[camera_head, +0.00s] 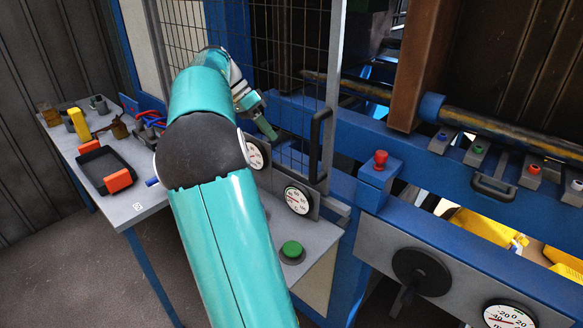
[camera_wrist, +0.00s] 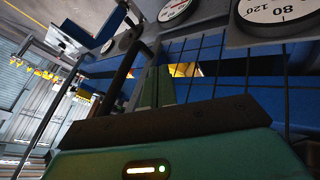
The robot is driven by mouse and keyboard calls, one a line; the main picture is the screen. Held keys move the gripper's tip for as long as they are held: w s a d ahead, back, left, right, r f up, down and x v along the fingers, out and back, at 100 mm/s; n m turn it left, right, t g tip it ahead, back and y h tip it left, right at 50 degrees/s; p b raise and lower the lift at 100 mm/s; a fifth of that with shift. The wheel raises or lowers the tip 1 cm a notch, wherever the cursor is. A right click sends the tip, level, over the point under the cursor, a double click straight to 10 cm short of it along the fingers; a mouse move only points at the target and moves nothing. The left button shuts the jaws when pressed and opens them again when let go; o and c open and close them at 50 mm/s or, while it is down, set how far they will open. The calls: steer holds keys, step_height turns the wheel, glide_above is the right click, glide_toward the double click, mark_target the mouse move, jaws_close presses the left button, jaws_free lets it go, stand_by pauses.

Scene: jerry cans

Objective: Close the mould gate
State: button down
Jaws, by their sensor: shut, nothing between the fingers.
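The mould gate is a black wire-mesh panel with a grey frame post (camera_head: 335,85) at its right edge. It stands at the left part of the machine front, with the space to its right uncovered. Its black vertical handle (camera_head: 317,140) is near that post. My gripper (camera_head: 268,130) is shut and empty, in front of the mesh and left of the handle, apart from it in the head view. In the wrist view the green fingertips (camera_wrist: 158,85) are together, the dark handle bar (camera_wrist: 125,75) is just left of them, and the mesh (camera_wrist: 215,80) lies behind.
Dial gauges (camera_head: 298,199) and a green button (camera_head: 291,250) sit below the gate. A red button (camera_head: 380,159) is on a blue box to the right. A cluttered side table (camera_head: 130,205) stands left. A brown column (camera_head: 425,65) and pipe (camera_head: 510,133) are at right.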

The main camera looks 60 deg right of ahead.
steer(key=s+f, duration=0.7)
steer(key=s, duration=0.2)
steer(key=shift+s+f, duration=0.25)
steer(key=shift+f, duration=0.15)
